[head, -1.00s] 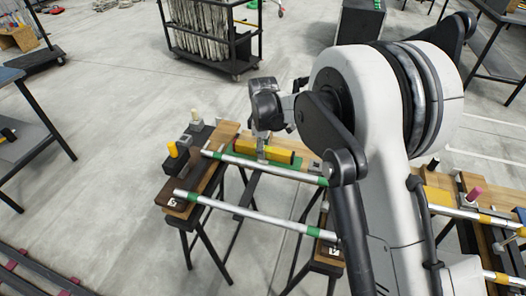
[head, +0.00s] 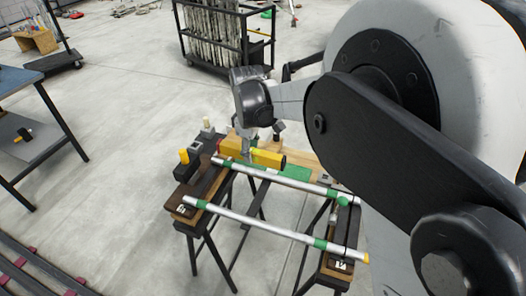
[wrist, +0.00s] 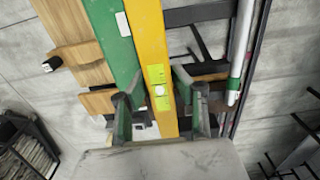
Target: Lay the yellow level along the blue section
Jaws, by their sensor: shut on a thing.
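The yellow level (head: 268,158) is a long bar at the back of the trestle rig. My gripper (head: 247,153) comes down on it from above and is shut across it. In the wrist view the level (wrist: 149,40) runs between my two fingers (wrist: 158,103), with its bright vial windows near them. A green strip (head: 295,173) lies beside and partly beneath the level in the head view; it runs nearly parallel to it in the wrist view (wrist: 110,35). I cannot tell whether the level touches it. I see no clearly blue section on this rig.
Two silver poles with green bands, one nearer (head: 265,228) and one farther (head: 300,183), span the trestles. Small blocks and a yellow peg (head: 184,156) stand on the left trestle. A wheeled rack (head: 222,40) stands behind. A blue-topped table (head: 25,80) is at left.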

